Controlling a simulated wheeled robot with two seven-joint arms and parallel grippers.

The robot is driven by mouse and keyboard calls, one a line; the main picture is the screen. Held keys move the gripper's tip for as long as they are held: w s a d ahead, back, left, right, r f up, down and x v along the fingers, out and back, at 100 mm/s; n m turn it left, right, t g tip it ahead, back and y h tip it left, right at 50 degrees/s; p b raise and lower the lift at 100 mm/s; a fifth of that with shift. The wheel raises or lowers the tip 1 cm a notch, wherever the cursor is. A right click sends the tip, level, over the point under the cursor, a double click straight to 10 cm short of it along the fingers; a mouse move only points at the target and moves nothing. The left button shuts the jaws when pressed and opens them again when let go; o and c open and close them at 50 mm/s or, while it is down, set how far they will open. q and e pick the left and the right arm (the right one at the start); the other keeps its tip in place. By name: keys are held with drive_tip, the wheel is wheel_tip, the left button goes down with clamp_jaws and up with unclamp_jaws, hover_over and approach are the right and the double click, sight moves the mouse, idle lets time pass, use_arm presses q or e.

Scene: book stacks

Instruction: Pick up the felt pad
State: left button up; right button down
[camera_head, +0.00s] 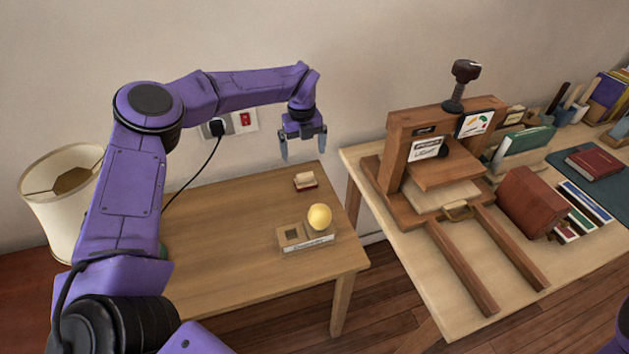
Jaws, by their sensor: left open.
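A small cream block with a dark red base (305,181), which looks like the felt pad, lies near the back right edge of the small wooden table (220,235). My left gripper (303,156) hangs above it, fingers pointing down, open and empty. There is a visible gap between the fingertips and the block. My right gripper is not in view.
A wooden holder (290,237) with a yellow ball (319,217) stands nearer on the same table. A lamp (62,185) stands at left. The larger table at right carries a wooden press (398,165) and several books. The small table's left part is clear.

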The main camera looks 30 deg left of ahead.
sight(305, 174)
use_arm(q)
drive_tip(key=shift+f, duration=0.25)
drive_tip(key=shift+d+f, duration=0.15)
drive_tip(key=shift+f, duration=0.2)
wheel_tip(305, 174, down, 9)
drive_tip(key=shift+s+d+f+p, duration=0.1)
drive_tip(key=shift+s+f+p, duration=0.05)
drive_tip(key=shift+p, duration=1)
drive_tip(key=shift+f, duration=0.25)
drive_tip(key=shift+r, duration=0.1)
drive_tip(key=c, duration=1.2)
